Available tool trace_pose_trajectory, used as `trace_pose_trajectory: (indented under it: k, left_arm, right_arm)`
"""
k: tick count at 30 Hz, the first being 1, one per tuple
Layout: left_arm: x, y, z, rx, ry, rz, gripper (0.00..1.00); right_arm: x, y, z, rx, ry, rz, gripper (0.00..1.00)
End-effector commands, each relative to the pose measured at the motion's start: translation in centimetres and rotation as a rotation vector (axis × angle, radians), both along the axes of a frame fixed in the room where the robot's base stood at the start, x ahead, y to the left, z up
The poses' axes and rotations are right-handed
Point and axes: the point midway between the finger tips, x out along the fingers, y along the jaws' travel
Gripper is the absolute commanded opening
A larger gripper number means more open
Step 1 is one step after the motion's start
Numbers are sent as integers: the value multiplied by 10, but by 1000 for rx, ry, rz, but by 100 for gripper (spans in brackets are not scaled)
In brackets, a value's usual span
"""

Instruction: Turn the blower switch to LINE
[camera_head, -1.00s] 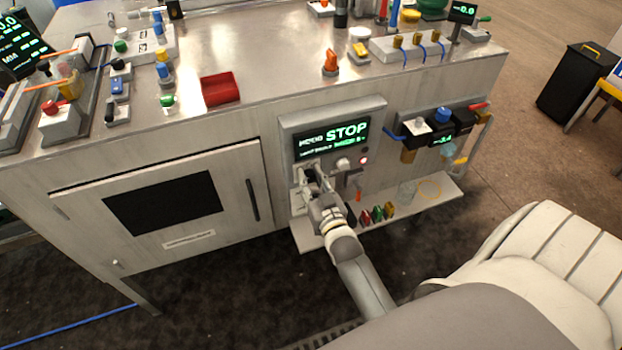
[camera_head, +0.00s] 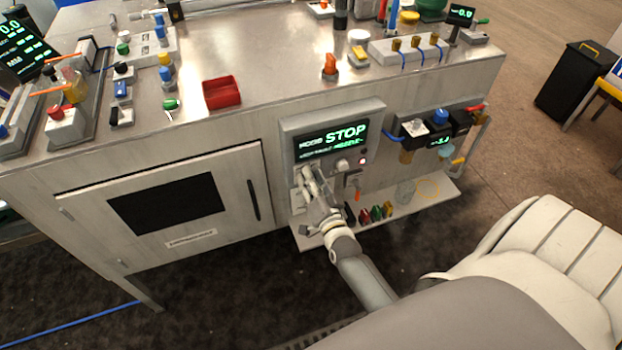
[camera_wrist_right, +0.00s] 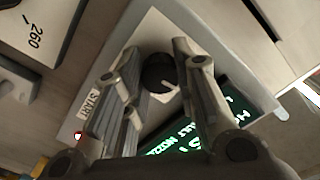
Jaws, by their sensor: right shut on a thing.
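A grey control panel (camera_head: 290,132) on the cabinet front has a dark display (camera_head: 331,140) with green text reading MODE STOP. Its smaller line is blurred. My right gripper (camera_head: 309,172) is at the panel's lower left, below the display. In the right wrist view a round black knob (camera_wrist_right: 159,72) with a white pointer line sits between the fingers of my right gripper (camera_wrist_right: 158,58), which is shut on it. A label reading START (camera_wrist_right: 92,102) lies beside it. In the head view my fingers hide the knob. No LINE marking is legible. My left gripper is not in view.
A light knob (camera_head: 343,164) and a small lit button (camera_head: 363,161) sit right of my gripper. A shelf (camera_head: 300,236) with several coloured tags lies below. A cabinet door with a black handle (camera_head: 253,200) stands left. A valve block (camera_head: 440,128) is at right.

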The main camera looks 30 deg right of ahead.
Motion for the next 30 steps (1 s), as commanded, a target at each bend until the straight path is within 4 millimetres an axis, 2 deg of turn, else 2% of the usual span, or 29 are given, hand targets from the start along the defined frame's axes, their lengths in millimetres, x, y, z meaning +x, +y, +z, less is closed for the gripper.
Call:
trace_pose_trajectory:
  k: [9, 22, 23, 27, 30]
  left_arm:
    - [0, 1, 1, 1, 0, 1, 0]
    - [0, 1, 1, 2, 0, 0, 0]
    - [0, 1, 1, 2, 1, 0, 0]
    - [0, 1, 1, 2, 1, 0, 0]
    - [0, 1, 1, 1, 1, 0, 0]
  right_arm:
    - [0, 0, 0, 83, -20, 0, 3]
    - [0, 0, 0, 90, -21, 1, 3]
    - [0, 0, 0, 90, -21, 1, 30]
    - [0, 0, 0, 88, -21, 0, 48]
    - [0, 0, 0, 88, -21, 0, 49]
